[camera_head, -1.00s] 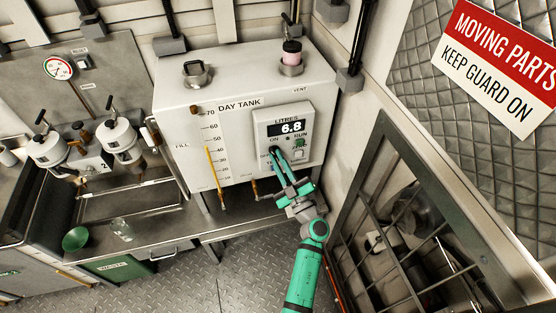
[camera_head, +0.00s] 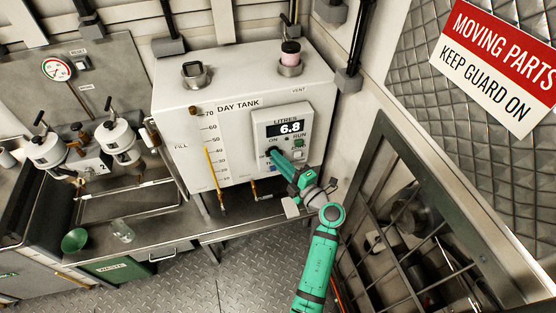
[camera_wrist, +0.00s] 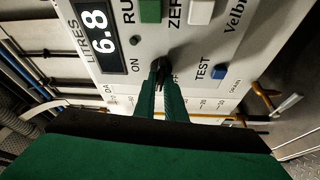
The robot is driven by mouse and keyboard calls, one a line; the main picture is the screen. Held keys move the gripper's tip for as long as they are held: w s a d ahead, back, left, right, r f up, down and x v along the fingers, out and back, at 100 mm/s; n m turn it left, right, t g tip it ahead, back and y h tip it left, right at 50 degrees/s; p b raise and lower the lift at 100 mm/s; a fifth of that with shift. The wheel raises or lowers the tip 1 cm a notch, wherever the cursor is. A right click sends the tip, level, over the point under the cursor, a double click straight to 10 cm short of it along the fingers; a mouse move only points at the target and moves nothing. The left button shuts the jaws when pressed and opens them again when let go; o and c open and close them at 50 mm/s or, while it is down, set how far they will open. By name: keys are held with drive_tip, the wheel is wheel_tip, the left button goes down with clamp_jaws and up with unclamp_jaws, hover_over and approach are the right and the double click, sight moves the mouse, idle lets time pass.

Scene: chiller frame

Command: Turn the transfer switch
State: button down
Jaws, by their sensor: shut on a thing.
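The transfer switch is a small black knob (camera_wrist: 160,66) on the control panel (camera_head: 284,140) of the day tank. In the wrist view its pointer lies between the green fingers, below the "ON" label. My gripper (camera_wrist: 161,84) is shut on this knob, with one finger on each side. In the head view my gripper (camera_head: 276,154) reaches the panel from the lower right, and its fingers hide most of the knob. The panel display (camera_head: 291,127) reads 6.8 litres.
A green RUN button (camera_wrist: 150,11), a pale ZERO button (camera_wrist: 199,12) and a blue TEST button (camera_wrist: 219,72) sit close to the knob. The day tank (camera_head: 180,120) stands on a bench. A barred guard (camera_head: 400,220) stands at the right.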

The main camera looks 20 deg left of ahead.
drive_tip(key=shift+d+n, duration=0.1)
drive_tip(key=shift+n, duration=0.5)
drive_tip(key=shift+s+g, duration=0.1)
drive_tip(key=shift+g, duration=0.2)
drive_tip(key=c, duration=1.8)
unclamp_jaws()
drive_tip(key=v, duration=1)
drive_tip(key=shift+s+d+r, duration=0.1)
drive_tip(key=shift+s+d, duration=0.05)
drive_tip(key=shift+s, duration=0.05)
drive_tip(key=shift+n, duration=0.3)
drive_tip(key=shift+s, duration=0.1)
